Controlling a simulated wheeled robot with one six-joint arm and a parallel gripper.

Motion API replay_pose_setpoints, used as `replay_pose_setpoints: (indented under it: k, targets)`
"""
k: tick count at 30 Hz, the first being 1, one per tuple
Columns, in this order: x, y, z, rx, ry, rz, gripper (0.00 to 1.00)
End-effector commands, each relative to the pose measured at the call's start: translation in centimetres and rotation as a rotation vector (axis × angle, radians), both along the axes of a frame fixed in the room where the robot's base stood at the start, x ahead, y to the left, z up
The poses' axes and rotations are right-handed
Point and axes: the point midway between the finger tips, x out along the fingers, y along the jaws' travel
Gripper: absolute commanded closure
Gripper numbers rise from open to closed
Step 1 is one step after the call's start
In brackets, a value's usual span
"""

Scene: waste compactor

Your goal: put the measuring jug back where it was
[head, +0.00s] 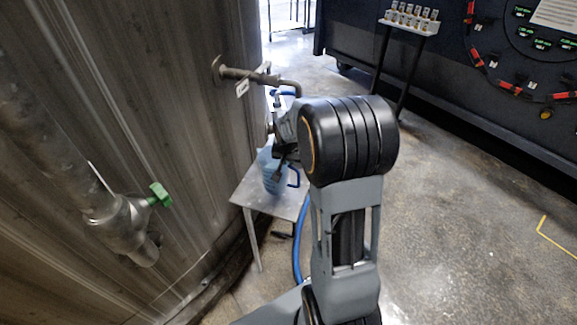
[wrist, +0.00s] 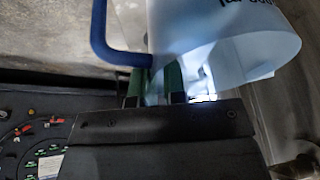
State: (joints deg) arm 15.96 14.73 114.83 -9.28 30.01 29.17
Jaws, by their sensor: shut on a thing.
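The measuring jug (head: 270,172) is pale, translucent and bluish, with a blue handle. In the head view it is just left of my arm, over a small metal table (head: 249,194); I cannot tell whether its base touches the top. In the wrist view the jug (wrist: 225,40) fills the upper right, with its blue handle to the left. My gripper (wrist: 155,85) is shut on the jug. In the head view my arm hides most of the gripper and part of the jug.
A pipe (head: 245,75) with a hanging tag juts from the metal wall above the table. A valve with a green handle (head: 160,194) is at left. A blue hose (head: 300,245) runs beside the table. The floor at right is clear, before a dark panel.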

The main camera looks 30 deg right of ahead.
Motion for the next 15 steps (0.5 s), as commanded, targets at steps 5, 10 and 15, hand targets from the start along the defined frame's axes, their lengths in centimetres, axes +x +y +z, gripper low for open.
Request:
replay_pose_setpoints:
  k: [5,10,15]
  targets:
    - [0.3,0.0,-1.9,0.0,0.0,0.001,1.0]
    - [0.3,0.0,-3.2,-0.001,-0.003,0.0,1.0]
    - [0.3,0.0,-3.1,0.0,-0.004,0.001,1.0]
